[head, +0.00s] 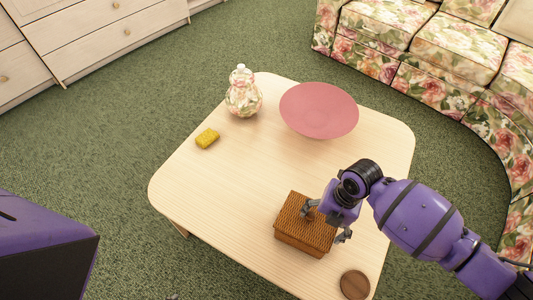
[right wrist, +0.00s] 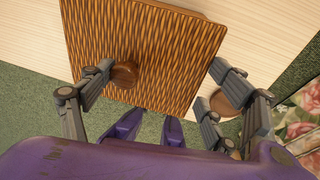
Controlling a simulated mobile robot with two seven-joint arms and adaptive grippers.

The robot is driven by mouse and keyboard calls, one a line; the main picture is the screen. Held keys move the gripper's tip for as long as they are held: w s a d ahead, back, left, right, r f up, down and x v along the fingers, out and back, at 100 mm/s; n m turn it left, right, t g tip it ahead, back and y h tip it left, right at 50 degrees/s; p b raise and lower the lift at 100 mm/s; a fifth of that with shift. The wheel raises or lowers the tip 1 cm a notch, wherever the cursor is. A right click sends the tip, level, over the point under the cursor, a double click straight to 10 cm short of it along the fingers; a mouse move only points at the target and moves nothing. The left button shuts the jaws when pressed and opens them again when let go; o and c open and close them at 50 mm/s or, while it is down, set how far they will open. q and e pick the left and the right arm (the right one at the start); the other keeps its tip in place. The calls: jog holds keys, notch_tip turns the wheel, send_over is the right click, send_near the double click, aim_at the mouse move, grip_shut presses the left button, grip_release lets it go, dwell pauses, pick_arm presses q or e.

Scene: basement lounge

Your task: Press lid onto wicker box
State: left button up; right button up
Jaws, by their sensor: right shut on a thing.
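The brown wicker box (head: 290,236) stands on the low table, with its woven lid (head: 293,209) on top. I cannot tell whether the lid is fully seated. In the right wrist view the lid (right wrist: 160,38) fills the upper middle, with a round wooden knob (right wrist: 125,74) near its lower edge. My right gripper (head: 326,222) is over the box's right part and shut on the lid, its fingers wide apart. In the right wrist view (right wrist: 160,80) one finger is beside the knob, the other by the lid's right edge. My left gripper is out of view.
On the pale wooden table (head: 215,190) are a pink bowl (head: 318,110), a patterned jar (head: 243,95), a yellow sponge (head: 207,138) and a round brown disc (head: 354,284) near the box. A floral sofa (head: 440,60) is at right. The table's left middle is clear.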

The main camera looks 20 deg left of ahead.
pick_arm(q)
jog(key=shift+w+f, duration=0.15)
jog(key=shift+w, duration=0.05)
pick_arm(e)
jog(key=shift+f, duration=0.85)
dwell(1.5)
jog(key=o, duration=1.2)
jog(key=shift+c, duration=0.2)
jog(key=shift+r+p, duration=2.75)
jog(key=shift+r, duration=0.8)
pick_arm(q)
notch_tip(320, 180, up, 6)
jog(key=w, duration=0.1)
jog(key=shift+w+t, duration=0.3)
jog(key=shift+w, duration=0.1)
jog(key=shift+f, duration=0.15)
pick_arm(e)
jog(key=shift+c, duration=0.5)
